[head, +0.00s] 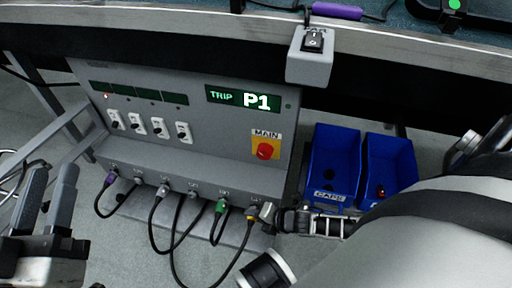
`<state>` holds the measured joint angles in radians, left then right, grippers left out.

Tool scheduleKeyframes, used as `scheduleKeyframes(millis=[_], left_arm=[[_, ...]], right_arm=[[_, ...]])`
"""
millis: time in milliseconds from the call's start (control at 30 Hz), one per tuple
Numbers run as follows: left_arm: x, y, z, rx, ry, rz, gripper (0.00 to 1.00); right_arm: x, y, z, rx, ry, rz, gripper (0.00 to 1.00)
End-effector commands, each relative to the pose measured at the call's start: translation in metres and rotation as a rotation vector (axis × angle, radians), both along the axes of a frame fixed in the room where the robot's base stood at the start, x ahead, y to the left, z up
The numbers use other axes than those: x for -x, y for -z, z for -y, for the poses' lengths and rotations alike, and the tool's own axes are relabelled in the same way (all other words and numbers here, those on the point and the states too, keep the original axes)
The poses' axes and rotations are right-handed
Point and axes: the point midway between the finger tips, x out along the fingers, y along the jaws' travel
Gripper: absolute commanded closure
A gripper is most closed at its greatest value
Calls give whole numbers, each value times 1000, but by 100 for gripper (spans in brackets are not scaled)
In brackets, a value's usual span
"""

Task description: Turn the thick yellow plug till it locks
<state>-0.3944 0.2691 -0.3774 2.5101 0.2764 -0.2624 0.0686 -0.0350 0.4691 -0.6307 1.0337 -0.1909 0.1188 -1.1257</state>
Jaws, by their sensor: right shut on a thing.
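The yellow plug (250,213) is at the right end of the row of sockets along the lower front of the grey power box (215,168). A black cable hangs from it. My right gripper (266,213) reaches in from the right and is shut on the yellow plug, partly covering it. I cannot tell from this view how far the plug is turned. My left gripper (48,190) is at the lower left, with its two fingers apart and nothing between them. It is well away from the plug.
A green plug (221,206), a purple plug (110,178) and grey plugs sit left of the yellow one, cables looping below. The box has a lit "TRIP P1" display (243,99) and a red MAIN knob (264,151). Blue bins (333,150) stand right. A switch box (310,66) hangs above.

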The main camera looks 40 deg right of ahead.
Motion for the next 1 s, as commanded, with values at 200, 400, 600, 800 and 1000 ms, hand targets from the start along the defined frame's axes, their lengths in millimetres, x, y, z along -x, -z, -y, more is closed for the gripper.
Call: scheduleKeyframes(millis=[200, 400, 600, 800, 1000], left_arm=[[0, 0, 0, -2, 1, 1, 64], [0, 0, 0, -6, 3, 3, 64], [1, 0, 0, -9, 5, 3, 64], [1, 0, 0, -9, 5, 3, 64], [0, -3, 1, -4, 9, -3, 64]], right_arm=[[-2, -1, 4, 5, 6, 3, 100], [-2, -1, 4, 5, 6, 3, 100], [-2, -1, 3, 3, 4, 1, 48], [-1, 0, 2, 2, 2, 0, 48], [3, -3, 2, 1, 2, -2, 48]])
